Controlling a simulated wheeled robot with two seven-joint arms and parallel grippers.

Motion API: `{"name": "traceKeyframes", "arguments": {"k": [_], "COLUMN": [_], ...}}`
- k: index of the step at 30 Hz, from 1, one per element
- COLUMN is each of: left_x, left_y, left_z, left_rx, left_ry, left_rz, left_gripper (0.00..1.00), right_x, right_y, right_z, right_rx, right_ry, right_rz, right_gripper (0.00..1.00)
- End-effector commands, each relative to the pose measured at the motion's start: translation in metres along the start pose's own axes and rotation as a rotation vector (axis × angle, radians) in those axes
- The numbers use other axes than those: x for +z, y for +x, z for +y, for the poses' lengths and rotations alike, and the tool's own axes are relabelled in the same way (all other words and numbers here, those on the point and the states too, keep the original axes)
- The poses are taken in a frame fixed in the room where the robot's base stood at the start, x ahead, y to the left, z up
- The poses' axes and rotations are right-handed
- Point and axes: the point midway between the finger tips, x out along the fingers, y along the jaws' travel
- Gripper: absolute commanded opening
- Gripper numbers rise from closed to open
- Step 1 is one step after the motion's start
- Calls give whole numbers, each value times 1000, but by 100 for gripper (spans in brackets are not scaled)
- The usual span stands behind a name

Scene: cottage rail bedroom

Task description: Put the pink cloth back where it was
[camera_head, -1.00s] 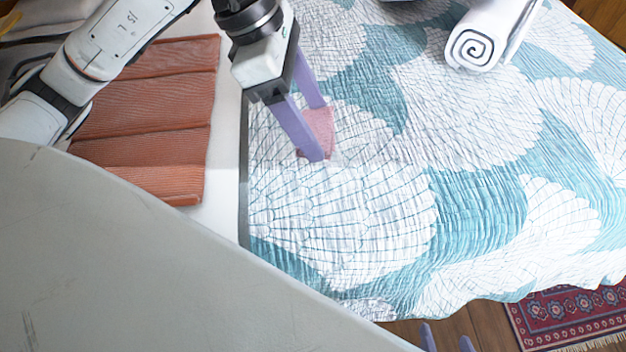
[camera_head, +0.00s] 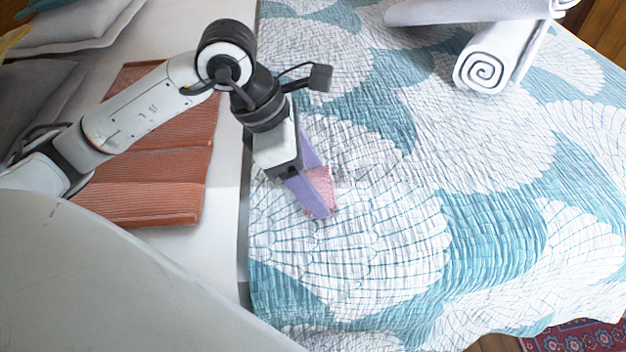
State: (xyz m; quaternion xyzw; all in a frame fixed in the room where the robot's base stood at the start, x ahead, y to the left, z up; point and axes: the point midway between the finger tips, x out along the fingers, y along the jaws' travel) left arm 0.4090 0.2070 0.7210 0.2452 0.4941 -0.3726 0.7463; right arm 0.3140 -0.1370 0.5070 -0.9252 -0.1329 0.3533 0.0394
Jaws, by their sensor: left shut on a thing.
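The pink cloth (camera_head: 321,187) is a small piece between the purple fingers of my left gripper (camera_head: 322,192). The left gripper is shut on it, over the near left part of the blue and white shell-patterned quilt (camera_head: 480,230). The fingers hide part of the cloth. I cannot tell whether the cloth touches the quilt. My right gripper does not show.
A folded orange-brown blanket (camera_head: 165,190) lies on the white sheet (camera_head: 228,215) to the left. Rolled white towels (camera_head: 497,65) lie on the quilt at the back right. Grey pillows (camera_head: 75,25) are at the top left. The quilt's middle is clear.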

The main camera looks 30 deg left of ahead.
Motion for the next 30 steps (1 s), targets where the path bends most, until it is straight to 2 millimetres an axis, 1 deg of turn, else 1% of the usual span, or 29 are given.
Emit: {"name": "traceKeyframes", "arguments": {"k": [6,9,10,13,20,23,26,29,30], "left_x": [0,-1,-1,-1,-1,0,1,2,1], "left_y": [0,3,3,2,2,0,-8,-26,-35], "left_z": [0,0,0,0,0,0,1,2,2], "left_rx": [1,1,1,1,1,1,4,7,7], "left_ry": [1,1,0,0,0,0,0,0,0], "left_rz": [-1,-1,-1,-1,-1,-1,-1,-2,-1], "left_gripper": [49,49,68,85,85,85,85,85,85], "right_x": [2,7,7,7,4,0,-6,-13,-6], "right_y": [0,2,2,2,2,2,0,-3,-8], "right_z": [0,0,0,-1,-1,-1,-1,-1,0], "right_rx": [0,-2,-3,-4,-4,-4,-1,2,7], "right_ry": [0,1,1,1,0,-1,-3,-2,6], "right_rz": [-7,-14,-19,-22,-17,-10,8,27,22], "right_gripper": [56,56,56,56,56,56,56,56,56]}}
